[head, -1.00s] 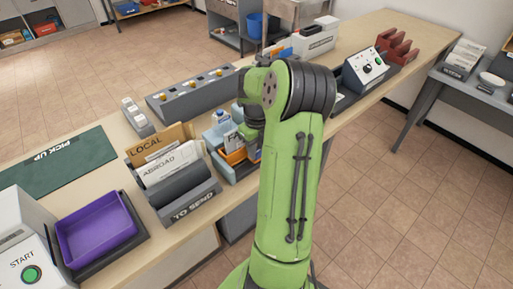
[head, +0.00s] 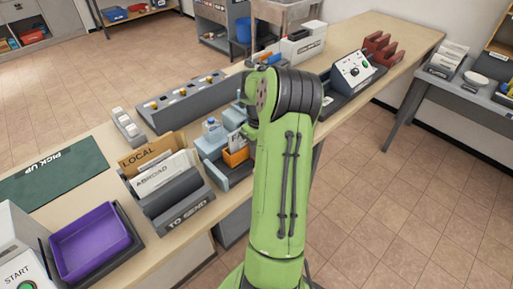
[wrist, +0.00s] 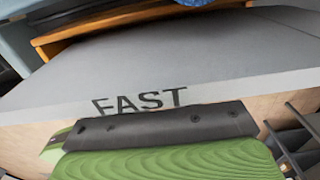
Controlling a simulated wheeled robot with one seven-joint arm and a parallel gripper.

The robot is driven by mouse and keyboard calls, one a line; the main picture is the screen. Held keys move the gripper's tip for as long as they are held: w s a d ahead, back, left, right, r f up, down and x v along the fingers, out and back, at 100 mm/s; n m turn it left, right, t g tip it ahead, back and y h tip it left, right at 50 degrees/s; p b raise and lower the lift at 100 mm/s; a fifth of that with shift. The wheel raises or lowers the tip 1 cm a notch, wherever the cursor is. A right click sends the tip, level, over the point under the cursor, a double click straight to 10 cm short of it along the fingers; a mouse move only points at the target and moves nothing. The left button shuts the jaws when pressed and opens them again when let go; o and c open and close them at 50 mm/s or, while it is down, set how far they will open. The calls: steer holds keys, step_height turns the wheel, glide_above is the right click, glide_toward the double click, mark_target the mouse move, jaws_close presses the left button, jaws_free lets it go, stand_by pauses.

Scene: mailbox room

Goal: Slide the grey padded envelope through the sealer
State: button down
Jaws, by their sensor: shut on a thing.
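The grey padded envelope (wrist: 190,65), lettered "FAST" along its near edge, fills much of the wrist view. My gripper (wrist: 165,122) is shut on it; a green finger with a dark pad lies against the lettered edge. The other finger is hidden. In the head view my green arm hides the gripper and the envelope.
The bench (head: 395,38) also bears a "TO SEND" rack (head: 185,212) with cards, a purple tray (head: 92,243), an orange box (head: 236,156) and red holders (head: 380,50). In the wrist view an orange edge (wrist: 90,30) lies close behind the envelope. Open floor lies right of the bench.

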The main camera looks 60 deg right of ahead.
steer(key=c, duration=0.8)
jaws_free()
steer(key=shift+c, duration=0.2)
step_height(320, 180, up, 16)
steer(key=p, duration=0.4)
steer(key=shift+f, duration=0.15)
